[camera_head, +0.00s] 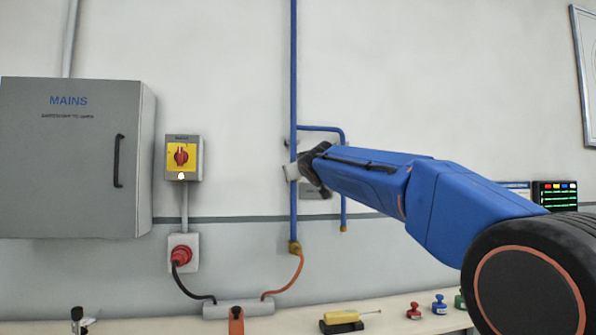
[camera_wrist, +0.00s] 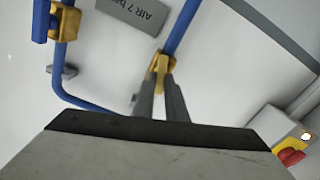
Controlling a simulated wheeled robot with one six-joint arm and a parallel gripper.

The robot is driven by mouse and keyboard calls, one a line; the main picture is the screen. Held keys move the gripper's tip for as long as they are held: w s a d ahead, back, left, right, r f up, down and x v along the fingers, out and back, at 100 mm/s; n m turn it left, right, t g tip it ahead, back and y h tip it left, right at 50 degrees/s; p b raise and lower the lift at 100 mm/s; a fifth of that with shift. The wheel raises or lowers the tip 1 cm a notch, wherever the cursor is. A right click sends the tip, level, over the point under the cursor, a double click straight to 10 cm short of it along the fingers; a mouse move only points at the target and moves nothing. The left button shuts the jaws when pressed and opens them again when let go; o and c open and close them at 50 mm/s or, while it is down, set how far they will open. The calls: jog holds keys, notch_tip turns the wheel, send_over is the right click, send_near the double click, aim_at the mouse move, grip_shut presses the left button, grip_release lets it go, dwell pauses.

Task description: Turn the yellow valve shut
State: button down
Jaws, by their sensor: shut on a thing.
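A yellow-brass valve part (camera_wrist: 161,62) on the blue pipe (camera_wrist: 183,22) shows in the wrist view, between my fingertips. My gripper (camera_wrist: 160,78) is shut on this yellow part, with one finger on each side. In the head view my gripper (camera_head: 312,170) is at the vertical blue pipe (camera_head: 294,100) and hides the valve there. The angle of the valve's handle cannot be told, as the fingers cover much of it.
A second brass fitting (camera_wrist: 65,22) with a blue handle (camera_wrist: 40,20) sits on the branch pipe. A grey plate marked AIR (camera_wrist: 138,14) is close by. Left are a yellow switch box with a red knob (camera_head: 181,155) and the grey MAINS cabinet (camera_head: 70,165). A bench (camera_head: 390,318) runs below.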

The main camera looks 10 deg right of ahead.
jog(key=shift+a+f+n, duration=0.1)
jog(key=shift+n, duration=2.25)
jog(key=shift+a+f+n, duration=0.1)
jog(key=shift+f+n, duration=0.05)
jog(key=shift+n, duration=2.25)
jog(key=shift+a+f+n, duration=0.1)
jog(key=shift+n, duration=2.25)
jog(key=shift+d, duration=0.1)
jog(key=c, duration=1.8)
grip_release()
jog(key=s, duration=1.7)
jog(key=shift+s, duration=0.25)
